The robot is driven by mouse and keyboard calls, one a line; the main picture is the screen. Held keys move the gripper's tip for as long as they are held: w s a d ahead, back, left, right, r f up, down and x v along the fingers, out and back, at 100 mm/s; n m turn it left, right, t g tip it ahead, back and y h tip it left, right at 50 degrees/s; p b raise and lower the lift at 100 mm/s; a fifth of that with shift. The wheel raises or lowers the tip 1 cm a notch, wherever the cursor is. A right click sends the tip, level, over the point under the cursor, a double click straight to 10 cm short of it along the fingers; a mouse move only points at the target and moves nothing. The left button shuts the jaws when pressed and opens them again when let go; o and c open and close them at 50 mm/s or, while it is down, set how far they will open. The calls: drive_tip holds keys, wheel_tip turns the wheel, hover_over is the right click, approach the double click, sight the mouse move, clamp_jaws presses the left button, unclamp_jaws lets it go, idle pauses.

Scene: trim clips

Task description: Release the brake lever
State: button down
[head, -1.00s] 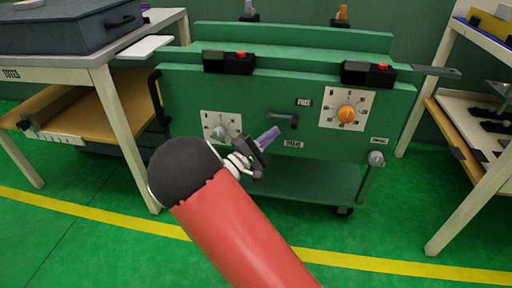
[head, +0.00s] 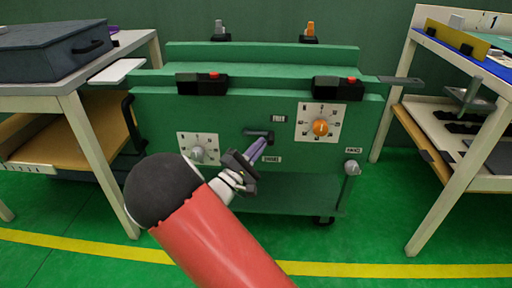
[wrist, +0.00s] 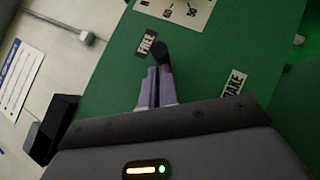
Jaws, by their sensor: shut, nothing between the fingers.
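The brake lever (head: 256,133) is a short dark handle on the green cart's front panel. It lies roughly sideways, between the FREE label (head: 278,118) above and the BRAKE label (head: 273,159) below. My gripper (head: 263,143) has purple fingers, shut and empty, with the tips just below the lever. In the wrist view, the closed fingers (wrist: 155,88) point at the dark lever (wrist: 162,54), which shows just beyond the tips. The FREE label (wrist: 147,42) is up-left there and the BRAKE label (wrist: 234,82) right. I cannot tell whether the fingers touch the lever.
The green cart (head: 350,110) also carries a grey knob (head: 198,155), an orange knob (head: 321,128) and two black clips with red buttons, one being the left clip (head: 203,83). A table with a dark case (head: 50,50) stands left, a shelf unit (head: 440,190) right.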

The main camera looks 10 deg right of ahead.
drive_tip(key=shift+d+r, duration=0.1)
drive_tip(key=w+a+f+b+v, duration=0.1)
drive_tip(key=w+v, duration=0.1)
drive_tip(key=v, duration=1.1)
drive_tip(key=s+d+r+m+g+y+p, duration=0.2)
drive_tip(key=s+d+r+m+g+y, duration=0.15)
drive_tip(key=s+d+g, duration=0.35)
drive_tip(key=s+d+r+m+g+y+p, duration=0.2)
drive_tip(key=s+d+r+m+g+y, duration=0.15)
drive_tip(key=s+d+m+g, duration=0.35)
drive_tip(key=s+a+r+t+y+p, duration=0.2)
drive_tip(key=s+r+t+y, duration=0.1)
drive_tip(key=s+r+y, duration=0.2)
drive_tip(key=s+a+r+m+t+y+p, duration=0.1)
drive_tip(key=s+a+r+t+y+p, duration=0.1)
drive_tip(key=s+r+t+y, duration=0.2)
drive_tip(key=s+r+y, duration=0.1)
drive_tip(key=s+y, duration=0.1)
drive_tip(key=y, duration=0.1)
drive_tip(key=shift+a+r, duration=0.2)
drive_tip(key=shift+a, duration=0.1)
